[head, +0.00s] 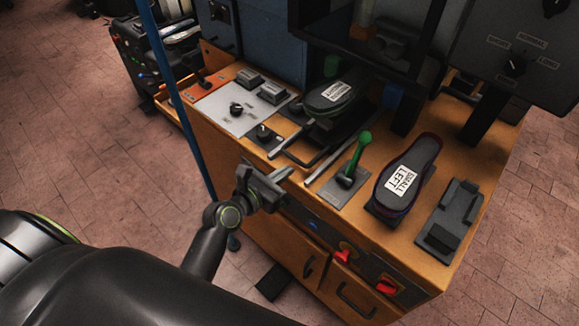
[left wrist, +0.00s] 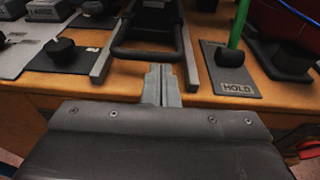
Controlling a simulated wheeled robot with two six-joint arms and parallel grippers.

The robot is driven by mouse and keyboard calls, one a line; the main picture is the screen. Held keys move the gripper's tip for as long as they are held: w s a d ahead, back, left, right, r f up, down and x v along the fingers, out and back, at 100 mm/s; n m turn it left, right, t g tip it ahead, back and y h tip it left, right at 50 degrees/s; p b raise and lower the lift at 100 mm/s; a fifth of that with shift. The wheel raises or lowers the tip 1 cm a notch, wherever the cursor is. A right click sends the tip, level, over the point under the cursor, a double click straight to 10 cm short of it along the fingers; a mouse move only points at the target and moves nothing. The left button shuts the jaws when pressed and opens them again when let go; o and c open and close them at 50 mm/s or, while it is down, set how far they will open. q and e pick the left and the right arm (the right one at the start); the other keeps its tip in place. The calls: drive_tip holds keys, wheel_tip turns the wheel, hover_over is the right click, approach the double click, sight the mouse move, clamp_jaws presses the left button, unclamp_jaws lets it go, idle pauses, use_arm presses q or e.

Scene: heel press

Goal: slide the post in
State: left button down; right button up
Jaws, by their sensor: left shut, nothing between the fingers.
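A dark shoe form (head: 332,95) with a white label sits on a black sliding carriage (head: 345,128) at the press; I take this as the post, which is mostly hidden under the form. A black loop handle (head: 318,161) sticks out at its front, between two grey rails (head: 290,142). In the left wrist view the handle (left wrist: 148,54) lies just beyond my fingers. My left gripper (head: 287,173) is shut and empty at the table's front edge, in front of the handle; its closed fingertips (left wrist: 161,72) point between the rails. I cannot tell whether they touch the handle. My right gripper is out of view.
A green lever (head: 360,150) stands on a plate reading HOLD (left wrist: 237,88), right of the rails. A second form, SMALL LEFT (head: 408,175), and an empty black cradle (head: 452,215) lie further right. Knob panels (head: 236,110) are at left. A blue pole (head: 180,100) rises near my arm.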

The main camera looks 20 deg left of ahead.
use_arm(q)
drive_tip(key=shift+x, duration=1.25)
drive_tip(key=shift+w, duration=0.1)
drive_tip(key=x, duration=0.2)
drive_tip(key=p+x, duration=0.1)
drive_tip(key=x, duration=0.1)
drive_tip(key=shift+d+r+p, duration=0.1)
drive_tip(key=shift+r+p, duration=0.2)
drive_tip(key=shift+r, duration=0.25)
drive_tip(key=shift+r, duration=0.1)
